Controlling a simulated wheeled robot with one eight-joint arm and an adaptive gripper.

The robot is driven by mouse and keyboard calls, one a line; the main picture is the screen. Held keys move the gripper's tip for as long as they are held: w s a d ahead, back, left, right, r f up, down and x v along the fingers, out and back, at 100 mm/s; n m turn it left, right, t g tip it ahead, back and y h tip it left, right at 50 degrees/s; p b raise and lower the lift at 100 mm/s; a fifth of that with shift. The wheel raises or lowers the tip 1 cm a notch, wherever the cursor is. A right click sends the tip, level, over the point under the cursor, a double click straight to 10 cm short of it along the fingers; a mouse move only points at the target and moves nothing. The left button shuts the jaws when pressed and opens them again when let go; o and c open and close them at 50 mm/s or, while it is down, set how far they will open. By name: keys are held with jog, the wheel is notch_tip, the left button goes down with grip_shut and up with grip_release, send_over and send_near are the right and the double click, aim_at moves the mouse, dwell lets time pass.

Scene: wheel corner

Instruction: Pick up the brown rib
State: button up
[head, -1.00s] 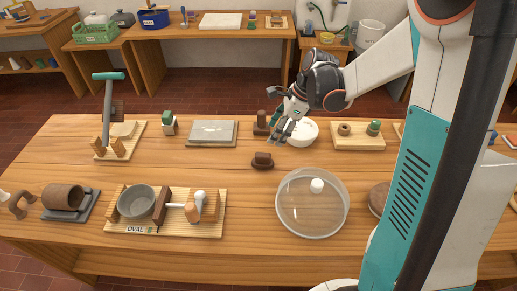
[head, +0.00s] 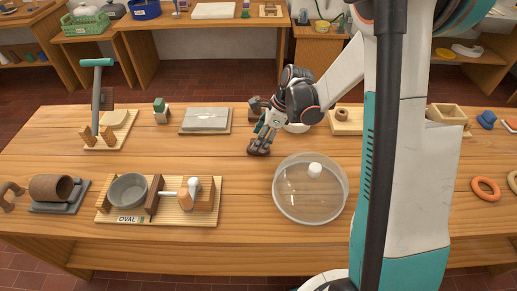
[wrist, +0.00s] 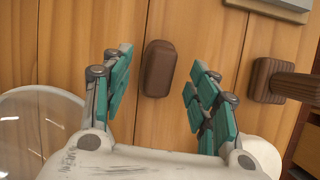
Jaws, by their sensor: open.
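The brown rib (wrist: 158,68) is a small dark brown block with rounded corners. In the wrist view it lies on the wooden table between and slightly beyond my two fingers, with bare wood showing on both sides of it. In the head view the rib (head: 258,148) is partly hidden behind my fingertips. My gripper (head: 264,138) is open and empty, pointing down over the rib. Its teal finger pads stand apart, left and right of the rib. I cannot tell the exact height left between fingertips and table.
A brown wooden block with a handle (wrist: 270,82) stands to the rib's right in the wrist view. A clear round lid (head: 310,195) lies nearby in front. A grey slab (head: 206,120) and the OVAL board (head: 205,213) lie to the left. Bare wood surrounds the rib.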

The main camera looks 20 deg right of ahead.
jog(key=x, duration=0.3)
jog(key=shift+d+b, duration=0.1)
jog(key=shift+b, duration=0.25)
jog(key=shift+r, duration=0.1)
jog(key=c, duration=1.2)
jog(key=shift+r, duration=0.1)
notch_tip(320, 180, up, 20)
jog(key=p, duration=0.6)
jog(key=o, duration=0.4)
grip_shut()
